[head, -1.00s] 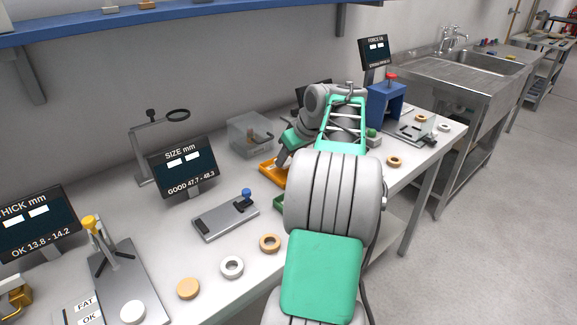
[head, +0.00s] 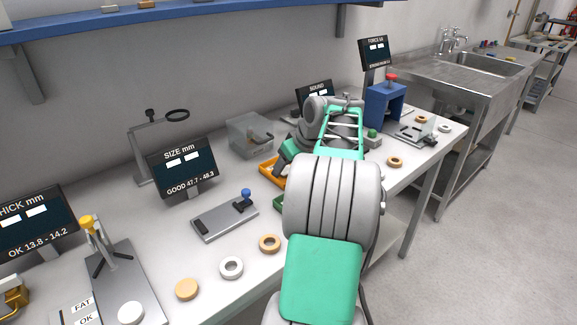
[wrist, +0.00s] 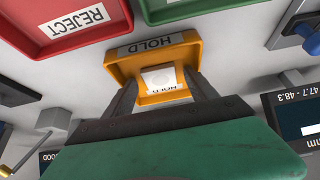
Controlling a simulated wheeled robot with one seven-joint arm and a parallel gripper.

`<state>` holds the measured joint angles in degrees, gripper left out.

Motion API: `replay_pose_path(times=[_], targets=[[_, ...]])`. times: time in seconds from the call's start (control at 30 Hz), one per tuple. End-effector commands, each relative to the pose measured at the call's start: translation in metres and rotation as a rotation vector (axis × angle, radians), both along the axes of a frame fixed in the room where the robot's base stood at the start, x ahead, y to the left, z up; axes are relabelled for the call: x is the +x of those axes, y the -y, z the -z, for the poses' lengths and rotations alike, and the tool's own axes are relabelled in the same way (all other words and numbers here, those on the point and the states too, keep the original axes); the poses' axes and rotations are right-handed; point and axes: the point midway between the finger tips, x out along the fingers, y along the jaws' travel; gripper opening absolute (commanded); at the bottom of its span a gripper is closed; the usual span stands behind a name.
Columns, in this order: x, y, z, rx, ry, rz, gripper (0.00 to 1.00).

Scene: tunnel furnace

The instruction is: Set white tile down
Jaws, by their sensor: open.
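A small white tile (wrist: 160,77) with a faint round mark shows inside the yellow HOLD tray (wrist: 118,62) in the wrist view. It appears to lie in the tray, though its contact with the floor is hard to tell. My gripper (wrist: 160,88) is open, with one finger on each side of the tile and a gap between. In the head view the yellow tray (head: 267,168) is partly hidden behind my arm, and the tile cannot be seen there. My gripper (head: 280,168) is low at the tray in that view.
A red REJECT tray (wrist: 112,22) lies beside the HOLD tray. A grey gauge plate (head: 222,220) with a blue knob and the size display (head: 183,168) are to the left. Several rings lie along the front edge.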

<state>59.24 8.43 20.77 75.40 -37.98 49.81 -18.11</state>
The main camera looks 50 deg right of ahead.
Motion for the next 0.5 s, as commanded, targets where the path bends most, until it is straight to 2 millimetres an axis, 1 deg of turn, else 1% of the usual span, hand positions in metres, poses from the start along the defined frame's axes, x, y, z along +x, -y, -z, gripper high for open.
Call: replay_pose_path(times=[0.07, 0.17, 0.4, 0.5], targets=[[0.000, 0.000, -0.007, -0.001, 0.001, 0.000, 0.66], [-0.008, 0.000, -0.021, -0.003, 0.002, 0.001, 0.66], [-0.039, -0.003, -0.076, -0.004, 0.001, 0.002, 0.66], [-0.050, -0.005, -0.093, -0.002, 0.000, 0.002, 0.66]])
